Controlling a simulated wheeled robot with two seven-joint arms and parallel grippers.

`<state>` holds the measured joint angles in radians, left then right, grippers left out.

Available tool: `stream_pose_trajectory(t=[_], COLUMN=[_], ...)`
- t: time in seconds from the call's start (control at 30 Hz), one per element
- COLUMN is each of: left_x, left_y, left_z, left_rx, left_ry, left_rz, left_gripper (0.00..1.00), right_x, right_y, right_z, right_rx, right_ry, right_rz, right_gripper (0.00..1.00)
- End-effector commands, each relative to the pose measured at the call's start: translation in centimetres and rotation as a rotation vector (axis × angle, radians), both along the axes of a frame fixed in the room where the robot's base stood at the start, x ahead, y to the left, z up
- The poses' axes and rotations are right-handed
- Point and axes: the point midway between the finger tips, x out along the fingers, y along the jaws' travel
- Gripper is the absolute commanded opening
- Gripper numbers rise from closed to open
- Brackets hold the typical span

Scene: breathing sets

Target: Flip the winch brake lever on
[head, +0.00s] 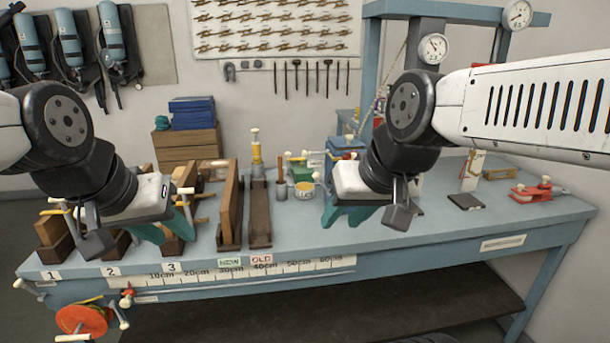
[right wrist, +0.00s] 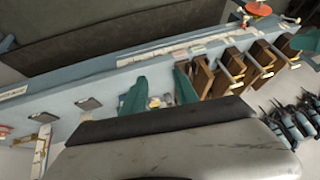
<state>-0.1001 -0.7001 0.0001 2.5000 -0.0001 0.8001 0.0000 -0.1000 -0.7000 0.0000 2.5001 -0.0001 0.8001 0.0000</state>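An orange-red winch drum (head: 84,320) hangs on the bench's front at the lower left of the head view, partly cut off by the frame edge. Beside it is a small red piece with a pale knob (head: 127,294), and a pale-ended rod hangs below; I cannot tell which is the brake lever or how it is set. The drum also shows at the top of the right wrist view (right wrist: 258,8). My left gripper (head: 163,240) is open and empty above the bench's left part, up and right of the winch. My right gripper (head: 347,214) is open and empty over the bench middle.
Wooden holders (head: 232,205) stand upright on the bench's left half. A yellow tin (head: 304,190) and a grey cup stand behind my right gripper. A red clamp-like tool (head: 538,190) lies at the right. The bench's front right is clear.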

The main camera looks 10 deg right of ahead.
Motion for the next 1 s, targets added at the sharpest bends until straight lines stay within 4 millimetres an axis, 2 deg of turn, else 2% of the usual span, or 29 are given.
stream_pose_trajectory(t=[0.03, 0.17, 0.27, 0.37, 0.5, 0.7, 0.83, 1.0], left_x=[0.0, 0.0, 0.0, 0.0, 0.0, 0.0, 0.0, 0.0], left_y=[0.0, 0.0, 0.0, 0.0, 0.0, 0.0, 0.0, 0.0], left_z=[0.0, 0.0, 0.0, 0.0, 0.0, 0.0, 0.0, 0.0], left_rx=[0.0, 0.0, 0.0, 0.0, 0.0, 0.0, 0.0, 0.0], left_ry=[0.0, 0.0, 0.0, 0.0, 0.0, 0.0, 0.0, 0.0], left_rz=[0.0, 0.0, 0.0, 0.0, 0.0, 0.0, 0.0, 0.0], left_gripper=[0.36, 0.36, 0.36, 0.36, 0.36, 0.36, 0.36, 0.36], right_x=[0.0, 1.0, 3.2, 6.7, 12.7, 21.3, 25.7, 29.0], right_y=[0.0, -0.2, -0.6, -1.4, -2.7, -4.9, -6.3, -7.6], right_z=[0.0, 0.4, 1.2, 2.1, 3.0, 2.8, 2.0, 1.0], right_rx=[0.001, 0.002, 0.007, 0.021, 0.051, 0.119, 0.166, 0.208], right_ry=[0.0, 0.002, 0.006, 0.01, 0.013, 0.012, 0.009, 0.006], right_rz=[-0.001, -0.022, -0.069, -0.143, -0.257, -0.413, -0.491, -0.553], right_gripper=[0.27, 0.01, 0.0, 0.0, 0.0, 0.0, 0.0, 0.0])
